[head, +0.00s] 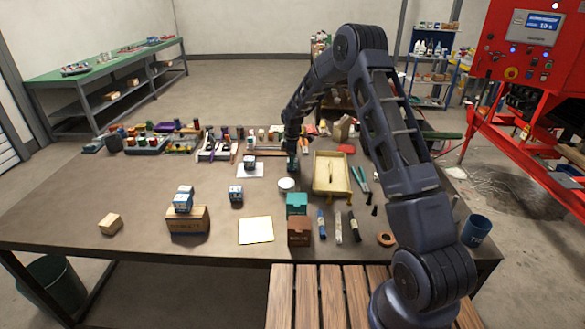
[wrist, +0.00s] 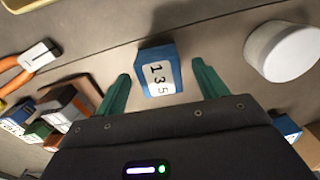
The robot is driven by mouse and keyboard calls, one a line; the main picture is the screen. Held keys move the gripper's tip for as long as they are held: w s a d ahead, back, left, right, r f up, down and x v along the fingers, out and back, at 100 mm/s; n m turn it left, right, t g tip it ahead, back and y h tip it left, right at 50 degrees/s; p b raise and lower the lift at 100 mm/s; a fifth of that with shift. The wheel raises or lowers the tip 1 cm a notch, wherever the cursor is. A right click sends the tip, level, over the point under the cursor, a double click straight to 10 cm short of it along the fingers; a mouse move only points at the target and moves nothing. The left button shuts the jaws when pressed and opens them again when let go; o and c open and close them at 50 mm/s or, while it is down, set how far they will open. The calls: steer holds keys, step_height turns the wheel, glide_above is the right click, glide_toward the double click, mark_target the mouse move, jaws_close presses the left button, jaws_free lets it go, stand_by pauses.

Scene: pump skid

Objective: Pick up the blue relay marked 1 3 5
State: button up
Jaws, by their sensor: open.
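The blue relay marked 1 3 5 (wrist: 160,75) shows in the wrist view as a small blue block with a white label. My gripper (wrist: 161,88) is open, with one green finger on each side of the relay. A gap shows between each finger and the relay in the picture, and the jaws hold nothing. In the head view my gripper (head: 292,166) is low over the middle of the table. I cannot make out the relay there; the gripper seems to hide it.
A white round tub (wrist: 283,50) is close on the right in the wrist view. Orange-handled pliers (wrist: 30,65) lie at left. In the head view, a shallow tan tray (head: 331,190) is right of the gripper. Other blue relays (head: 236,194) stand at left.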

step_height(320, 180, down, 4)
steer(key=shift+r, duration=0.25)
steer(key=shift+c, duration=0.4)
steer(key=c, duration=1.1)
steer(key=shift+o, duration=0.2)
